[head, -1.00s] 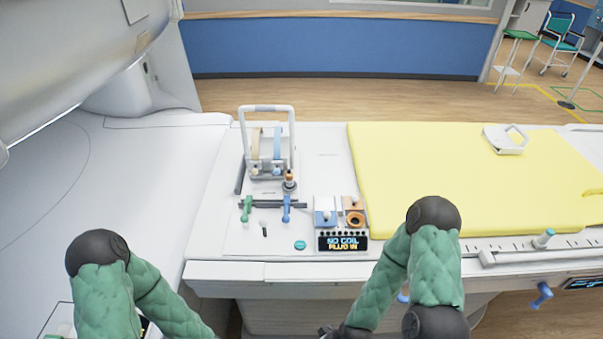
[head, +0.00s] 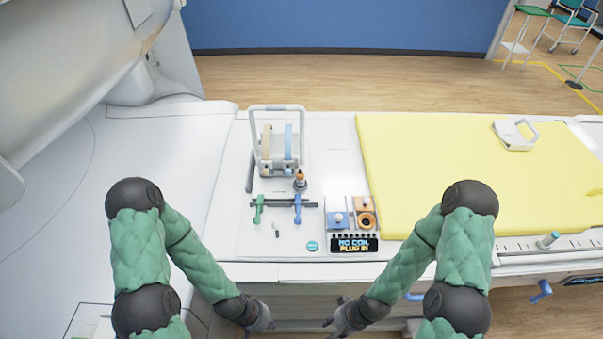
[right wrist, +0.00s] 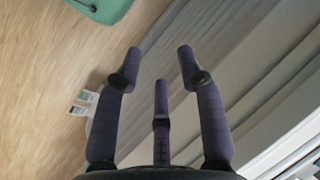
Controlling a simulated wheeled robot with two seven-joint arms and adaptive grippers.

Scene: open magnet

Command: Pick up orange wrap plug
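A small orange-topped plug (head: 300,177) stands upright on a round grey base on the white panel, right of the metal frame. An orange wrap band (head: 267,142) and a blue band (head: 288,142) stand side by side inside that frame. My left gripper (head: 264,322) and right gripper (head: 332,322) are low in the head view, in front of the panel's near edge and apart from everything on it. In the right wrist view my right gripper (right wrist: 160,58) has its fingers spread, with nothing between them. The left fingers are too small to tell.
Green (head: 258,208) and blue (head: 298,208) handles sit on a dark bar before the plug. A yellow mat (head: 440,180) lies beyond; the scanner (head: 60,70) is at left.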

